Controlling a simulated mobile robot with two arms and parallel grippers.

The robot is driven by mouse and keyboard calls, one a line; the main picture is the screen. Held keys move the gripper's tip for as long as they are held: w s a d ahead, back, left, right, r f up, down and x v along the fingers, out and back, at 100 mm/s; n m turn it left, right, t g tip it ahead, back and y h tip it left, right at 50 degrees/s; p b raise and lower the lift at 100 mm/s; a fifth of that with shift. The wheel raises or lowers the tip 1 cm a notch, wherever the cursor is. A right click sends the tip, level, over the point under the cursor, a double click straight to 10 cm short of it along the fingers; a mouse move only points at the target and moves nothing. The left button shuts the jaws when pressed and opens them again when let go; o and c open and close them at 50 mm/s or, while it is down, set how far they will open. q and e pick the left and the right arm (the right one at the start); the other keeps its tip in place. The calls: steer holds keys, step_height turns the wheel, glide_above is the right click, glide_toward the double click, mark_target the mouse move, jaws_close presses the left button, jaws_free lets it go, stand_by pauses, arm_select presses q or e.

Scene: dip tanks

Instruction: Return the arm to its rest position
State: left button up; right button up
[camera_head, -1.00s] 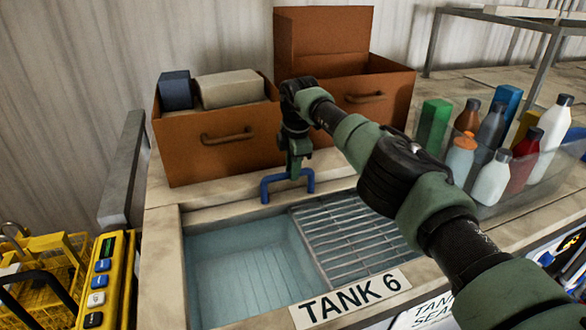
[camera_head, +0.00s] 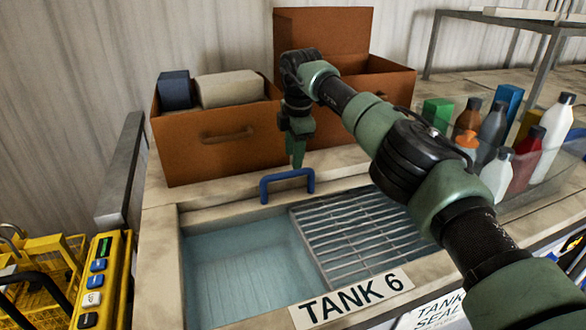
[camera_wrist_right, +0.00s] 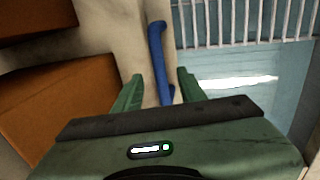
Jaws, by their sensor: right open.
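My right gripper (camera_head: 298,160) points down above the back edge of Tank 6, just behind a blue handle (camera_head: 287,184). In the right wrist view the two green fingers (camera_wrist_right: 158,85) are spread apart with nothing held. The blue handle (camera_wrist_right: 158,60) shows beyond and between them, apart from the fingers. My right arm reaches in from the lower right across the tank. My left gripper is not in view.
Tank 6 (camera_head: 190,280) holds water and a metal grate (camera_head: 350,236). Two brown boxes (camera_head: 225,145) stand behind it. Several bottles (camera_head: 495,175) are in a clear bin at right. A yellow control box (camera_head: 105,275) and yellow basket are at left.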

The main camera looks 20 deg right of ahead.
steer(key=shift+s+r, duration=0.2)
steer(key=shift+r, duration=0.9)
steer(key=shift+r, duration=0.1)
